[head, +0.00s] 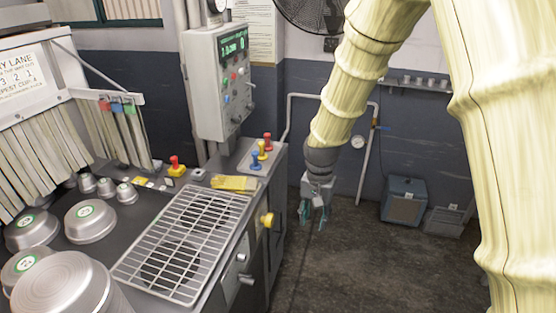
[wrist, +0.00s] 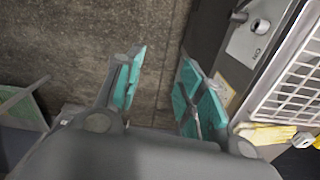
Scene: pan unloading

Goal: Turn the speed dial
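A grey control box (head: 218,82) with a green display hangs on a post at the back of the counter in the head view. It carries several small knobs and buttons. I cannot tell which of these is the speed dial; the labels are too small to read. My gripper (head: 314,217) hangs below my arm, over the floor to the right of the counter. It is apart from the box and the knobs. In the wrist view its teal fingers (wrist: 162,70) are spread with nothing between them.
A blue-grey box (head: 404,200) sits by the wall. The floor (head: 345,260) around my gripper is clear.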

